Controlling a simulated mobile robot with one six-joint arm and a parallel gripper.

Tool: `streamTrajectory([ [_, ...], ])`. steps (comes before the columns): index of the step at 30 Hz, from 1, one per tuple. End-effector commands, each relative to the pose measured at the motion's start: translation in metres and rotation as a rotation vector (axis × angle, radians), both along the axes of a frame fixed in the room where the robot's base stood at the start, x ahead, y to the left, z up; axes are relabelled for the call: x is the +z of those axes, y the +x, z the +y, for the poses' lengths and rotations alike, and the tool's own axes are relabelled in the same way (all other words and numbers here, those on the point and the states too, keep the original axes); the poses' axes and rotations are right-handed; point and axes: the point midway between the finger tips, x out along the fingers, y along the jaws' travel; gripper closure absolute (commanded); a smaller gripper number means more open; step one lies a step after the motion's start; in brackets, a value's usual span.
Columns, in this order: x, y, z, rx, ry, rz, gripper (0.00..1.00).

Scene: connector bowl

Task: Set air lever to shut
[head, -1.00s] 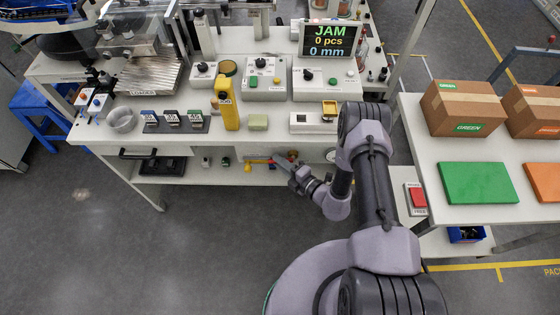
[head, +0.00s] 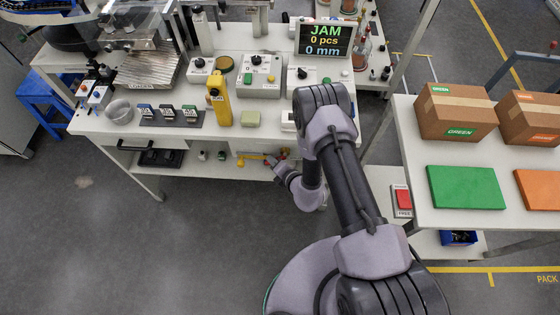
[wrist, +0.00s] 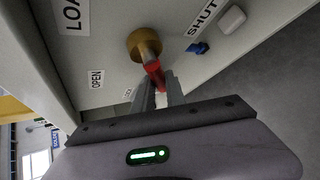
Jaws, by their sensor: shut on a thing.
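The air lever is a red handle (wrist: 154,74) on a round brass hub (wrist: 143,42) in the wrist view. The handle slants down from the hub in the picture, between the two labels. In the head view my forearm and wrist reach under the bench front, and the fingertips are too small to make out there.
The white bench (head: 95,122) overhangs a lower shelf. A side table with cartons (head: 457,110) is at right.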

Motion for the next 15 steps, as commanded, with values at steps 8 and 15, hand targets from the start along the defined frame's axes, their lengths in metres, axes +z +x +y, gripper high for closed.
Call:
streamTrajectory([
  [8,-0.0005,0.0003,0.0013,-0.005,-0.009,0.001,1.00],
  [15,-0.0004,0.0004,0.0013,-0.005,-0.008,0.000,0.68],
])
